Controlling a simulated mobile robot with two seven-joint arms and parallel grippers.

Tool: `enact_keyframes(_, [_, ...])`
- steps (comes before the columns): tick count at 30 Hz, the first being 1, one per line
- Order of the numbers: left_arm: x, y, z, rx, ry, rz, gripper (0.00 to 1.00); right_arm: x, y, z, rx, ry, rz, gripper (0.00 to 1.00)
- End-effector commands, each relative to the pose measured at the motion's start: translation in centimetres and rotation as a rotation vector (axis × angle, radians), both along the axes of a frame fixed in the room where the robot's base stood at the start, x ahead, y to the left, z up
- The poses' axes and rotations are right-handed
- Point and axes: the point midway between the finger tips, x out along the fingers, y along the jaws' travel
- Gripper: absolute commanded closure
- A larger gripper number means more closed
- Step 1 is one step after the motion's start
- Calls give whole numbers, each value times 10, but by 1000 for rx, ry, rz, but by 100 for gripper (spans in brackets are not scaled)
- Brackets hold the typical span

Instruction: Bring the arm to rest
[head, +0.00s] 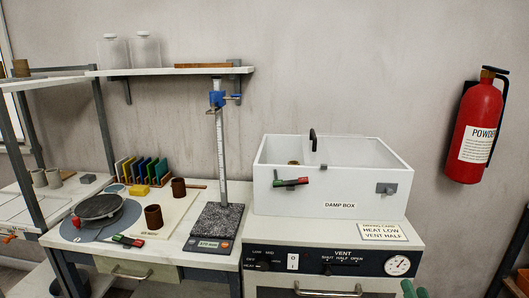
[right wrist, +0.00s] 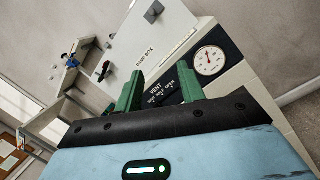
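My right gripper (right wrist: 160,90) shows in the right wrist view with its two green fingers apart and nothing between them. In the head view only a green tip of the right gripper (head: 412,289) shows at the bottom edge, in front of the cabinet with the gauge.
A white damp box (head: 335,190) stands on the cabinet (head: 330,262) with a vent panel and gauge (head: 397,265). Left are a height stand (head: 221,150), brown cups (head: 154,217) and a round turntable (head: 98,207). A fire extinguisher (head: 474,130) hangs at right.

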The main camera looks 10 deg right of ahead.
Motion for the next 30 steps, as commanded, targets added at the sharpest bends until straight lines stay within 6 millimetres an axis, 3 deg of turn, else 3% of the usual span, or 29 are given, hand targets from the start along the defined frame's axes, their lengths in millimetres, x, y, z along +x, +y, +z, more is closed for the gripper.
enact_keyframes(5, [18,0,19,-1,-48,1,59,-32,26,-67,493,118,85,61])
enact_keyframes(8, [26,0,28,-1,-68,2,59,-60,45,-110,832,195,90,61])
enact_keyframes(12, [29,2,36,3,-78,0,59,-112,76,-165,1315,293,21,61])
enact_keyframes(18, [32,4,50,7,-96,-3,59,-201,122,-226,1954,378,-229,61])
enact_keyframes(24, [40,5,61,10,-122,-5,59,-266,155,-254,2339,377,-498,61])
enact_keyframes(30, [41,7,61,13,-124,-7,59,-285,164,-261,2444,364,-593,61])
